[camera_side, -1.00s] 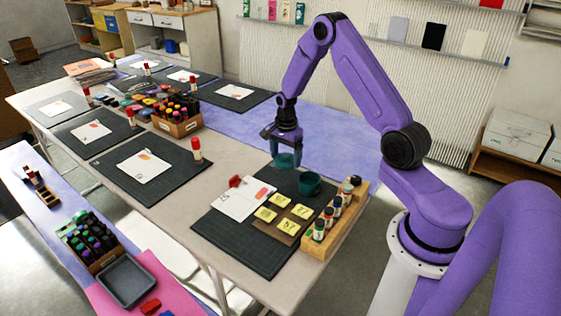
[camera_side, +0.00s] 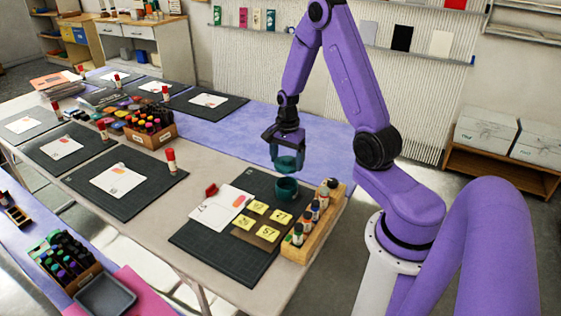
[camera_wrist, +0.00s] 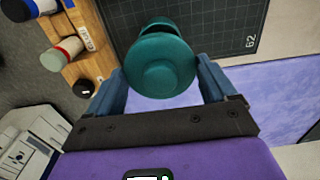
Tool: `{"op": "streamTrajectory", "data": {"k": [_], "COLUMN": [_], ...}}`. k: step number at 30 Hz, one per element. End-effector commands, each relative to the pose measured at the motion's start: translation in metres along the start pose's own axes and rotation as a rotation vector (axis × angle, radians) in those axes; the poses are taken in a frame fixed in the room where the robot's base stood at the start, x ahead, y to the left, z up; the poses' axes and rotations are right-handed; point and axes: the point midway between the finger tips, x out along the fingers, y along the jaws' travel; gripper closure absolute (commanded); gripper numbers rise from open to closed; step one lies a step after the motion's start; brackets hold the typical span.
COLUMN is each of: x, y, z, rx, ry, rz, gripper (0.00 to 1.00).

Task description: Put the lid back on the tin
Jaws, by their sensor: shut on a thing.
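A dark teal open tin (camera_side: 287,189) stands upright on the dark cutting mat (camera_side: 216,258) near the wooden paint rack. My gripper (camera_side: 288,158) is shut on a teal round lid (camera_side: 287,164), its fingers on either side of it. In the side view the lid is just above the tin with a small gap. In the wrist view the lid (camera_wrist: 160,65) fills the space between my fingers (camera_wrist: 162,82). It hides most of the tin (camera_wrist: 160,24), whose edge shows beyond it. I cannot tell how exactly they line up.
A wooden rack (camera_side: 315,238) of paint bottles stands close right of the tin. Yellow notes (camera_side: 257,207) on a brown board, a white sheet (camera_side: 220,209) and a red item (camera_side: 211,190) lie left of it. The lilac cloth (camera_side: 250,130) behind is clear.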

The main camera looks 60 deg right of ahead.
Motion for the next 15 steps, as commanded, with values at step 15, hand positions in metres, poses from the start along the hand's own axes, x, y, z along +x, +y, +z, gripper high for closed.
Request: {"op": "streamTrajectory", "data": {"k": [15], "x": [0.036], "y": [0.0], "z": [-0.002], "rx": [-0.001], "ry": [-0.001], "rz": [0.003], "gripper": [0.44]}}
